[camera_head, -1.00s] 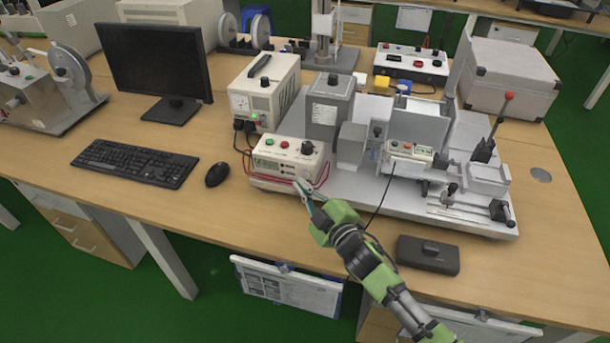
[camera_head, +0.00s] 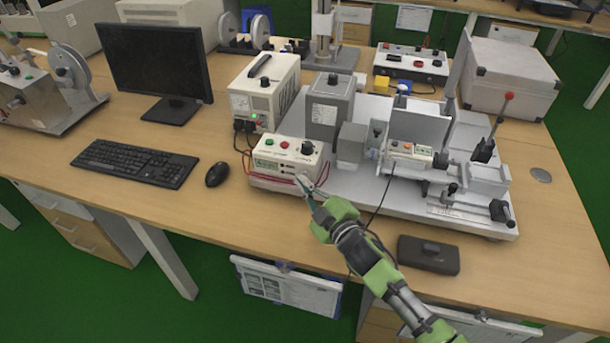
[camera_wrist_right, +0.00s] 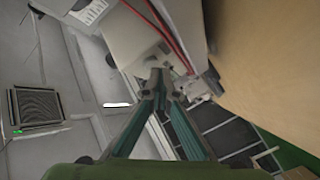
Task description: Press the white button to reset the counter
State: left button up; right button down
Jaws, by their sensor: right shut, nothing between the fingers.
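A white control box (camera_head: 270,162) stands near the table's front edge, with a green, a red and a black control on top and a display on its front. My right gripper (camera_head: 304,182) is shut and empty, its tip at the lower right of the box's front. Its closed fingertips (camera_wrist_right: 160,78) also show in the right wrist view, close to a pale surface with red wires. I cannot tell whether they touch it. I cannot make out a white button clearly; the tip covers part of the box's front. My left gripper is not in view.
A small counter-like unit (camera_head: 424,154) with an orange button sits on the test rig (camera_head: 365,195) to the right. A power supply (camera_head: 262,98) stands behind the box. A mouse (camera_head: 217,174) and keyboard (camera_head: 135,162) lie left. A dark case (camera_head: 428,254) lies right of my arm.

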jog(key=shift+w+d, duration=0.1)
jog(key=shift+w, duration=0.3)
dwell(0.4)
jog(key=shift+s, duration=0.1)
jog(key=shift+s+a, duration=0.25)
jog(key=shift+s, duration=0.45)
jog(key=shift+p, duration=0.3)
jog(key=s, duration=0.1)
jog(key=s+a, duration=0.1)
jog(key=s, duration=0.1)
jog(key=s+p, duration=0.1)
jog(key=shift+s+a, duration=0.25)
jog(key=shift+s, duration=0.15)
dwell(0.5)
